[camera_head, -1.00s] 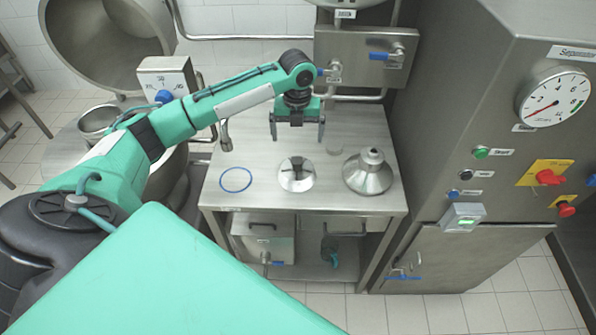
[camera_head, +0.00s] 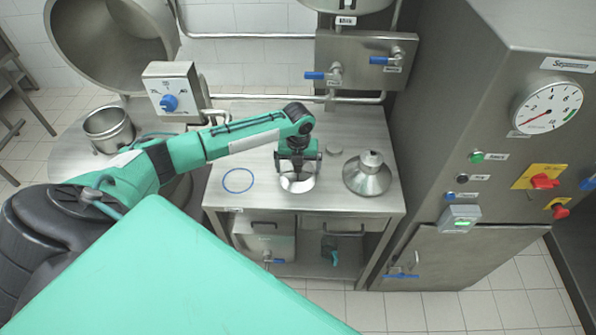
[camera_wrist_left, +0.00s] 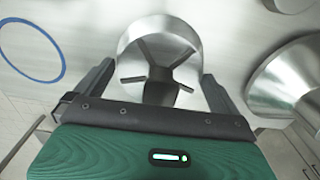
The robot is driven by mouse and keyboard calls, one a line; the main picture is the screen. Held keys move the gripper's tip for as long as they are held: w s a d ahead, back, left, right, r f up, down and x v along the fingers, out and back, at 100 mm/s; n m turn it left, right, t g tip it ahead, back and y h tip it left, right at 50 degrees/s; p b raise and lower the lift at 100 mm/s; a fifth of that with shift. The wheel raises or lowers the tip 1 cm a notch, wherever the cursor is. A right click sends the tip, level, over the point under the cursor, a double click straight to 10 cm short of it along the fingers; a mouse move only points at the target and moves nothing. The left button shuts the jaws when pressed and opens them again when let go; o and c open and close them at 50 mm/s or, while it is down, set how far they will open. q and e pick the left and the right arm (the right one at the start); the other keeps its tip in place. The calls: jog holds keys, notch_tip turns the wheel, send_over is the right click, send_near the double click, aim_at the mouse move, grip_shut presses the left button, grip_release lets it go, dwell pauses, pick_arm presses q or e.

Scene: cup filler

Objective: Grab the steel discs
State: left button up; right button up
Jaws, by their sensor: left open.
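A round, shiny steel disc piece (camera_head: 298,186) lies on the steel table, between a blue ring and a steel cone. In the left wrist view it (camera_wrist_left: 188,42) shows a bright rim and dark arms spreading from its middle. I cannot tell whether it is one disc or a stack. My left gripper (camera_head: 298,172) is above it, pointing down, with its jaws open. In the left wrist view the fingers (camera_wrist_left: 155,88) stand on either side of the disc's near part, with nothing visibly clamped. The gripper hides part of the disc in the head view. My right gripper is not in view.
The blue ring (camera_head: 238,180) lies left on the table (camera_head: 220,203). The steel cone (camera_head: 367,180) stands close on the right, with a small round steel piece (camera_head: 334,150) behind it. Blue-handled valves (camera_head: 322,75) are at the back; a control cabinet (camera_head: 450,120) is right.

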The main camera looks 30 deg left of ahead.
pick_arm(q)
jog(key=c, duration=1.1)
jog(key=shift+c, duration=0.7)
jog(key=shift+r, duration=0.15)
